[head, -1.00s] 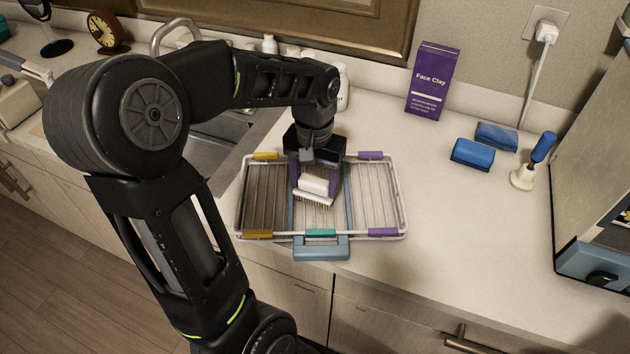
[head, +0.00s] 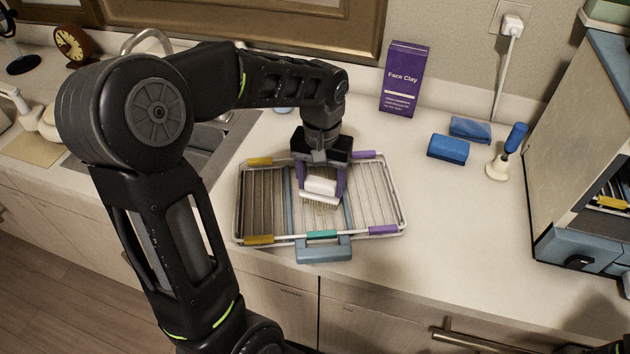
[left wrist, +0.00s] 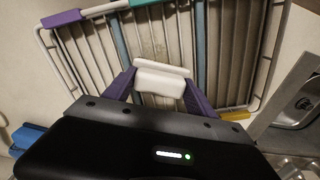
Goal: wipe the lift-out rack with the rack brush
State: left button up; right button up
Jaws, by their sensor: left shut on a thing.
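The lift-out rack (head: 377,202) is a white wire tray with yellow, teal and purple clips and a blue-grey front handle. It lies flat on the counter in the head view; its wires also show in the left wrist view (left wrist: 222,45). The rack brush (head: 320,186) has a white block and pale bristles. My left gripper (head: 322,180) is shut on the brush, its purple fingers on either side of the block, over the middle of the rack. In the left wrist view the brush (left wrist: 160,82) sits between the fingers. The bristles point down at the wires; I cannot tell whether they touch. My right gripper is not in view.
A purple Face Clay box (head: 403,80) stands at the back. A blue-grey cabinet (head: 580,130) is at the far right. A sink (head: 215,140) lies left.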

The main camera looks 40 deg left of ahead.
pick_arm(q)
jog(key=shift+d, duration=0.1)
jog(key=shift+w+d, duration=2.05)
jog(key=shift+w, duration=0.1)
jog(key=shift+s, duration=0.1)
jog(key=shift+s+d+b, duration=0.3)
jog(key=shift+s+d, duration=1.25)
jog(key=shift+d, duration=0.05)
jog(key=shift+s+a, duration=2.1)
jog(key=shift+a, duration=0.05)
